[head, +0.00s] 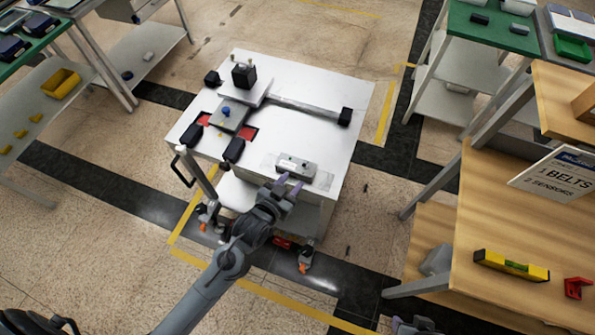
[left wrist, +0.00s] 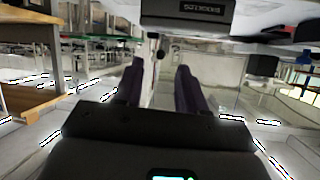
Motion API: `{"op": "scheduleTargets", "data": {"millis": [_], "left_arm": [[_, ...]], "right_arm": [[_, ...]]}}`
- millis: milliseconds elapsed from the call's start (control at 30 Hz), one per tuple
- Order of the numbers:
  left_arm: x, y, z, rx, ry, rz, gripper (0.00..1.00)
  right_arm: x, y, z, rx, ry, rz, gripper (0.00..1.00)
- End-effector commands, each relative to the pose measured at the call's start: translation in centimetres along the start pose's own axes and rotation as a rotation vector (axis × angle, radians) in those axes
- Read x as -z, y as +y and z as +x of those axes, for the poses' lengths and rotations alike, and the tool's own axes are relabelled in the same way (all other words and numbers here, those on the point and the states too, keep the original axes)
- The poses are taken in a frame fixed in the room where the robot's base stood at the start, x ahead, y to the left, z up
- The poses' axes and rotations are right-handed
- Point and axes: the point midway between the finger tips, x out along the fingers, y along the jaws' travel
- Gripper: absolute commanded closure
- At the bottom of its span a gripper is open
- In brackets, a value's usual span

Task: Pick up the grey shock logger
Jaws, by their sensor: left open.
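The grey shock logger (head: 295,166) looks to be the small grey box lying near the front edge of the white cart top. In the left wrist view a grey box with a dark label (left wrist: 187,22) fills the top centre, beyond the fingertips. My left gripper (head: 288,187) is open and empty, just in front of the box and apart from it. Its two purple fingers (left wrist: 159,72) stand apart with a clear gap. A dark part at the bottom edge of the head view may be my right gripper (head: 416,326); it is cut off.
The white cart (head: 345,95) also carries a dark block (head: 243,75), a long metal bar (head: 305,108) and a grey plate with a blue knob (head: 227,112). A wooden bench (head: 500,215) with a yellow level (head: 511,265) stands at the right. Floor shows between them.

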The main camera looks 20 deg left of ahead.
Motion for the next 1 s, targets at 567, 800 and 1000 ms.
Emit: {"op": "scheduleTargets", "data": {"millis": [567, 800, 1000], "left_arm": [[0.1, -0.1, 5.5, 0.0, 0.001, 0.0, 0.6], [0.1, -0.2, 8.5, 0.0, 0.0, 0.001, 0.6], [0.1, -0.2, 9.5, -0.001, -0.001, 0.0, 0.6]], "right_arm": [[-0.2, -0.3, 0.8, 0.008, 0.003, 0.01, 0.57], [-0.3, -0.4, 1.3, 0.01, 0.002, 0.011, 0.57], [-0.4, -0.4, 1.4, 0.009, 0.002, 0.01, 0.57]]}}
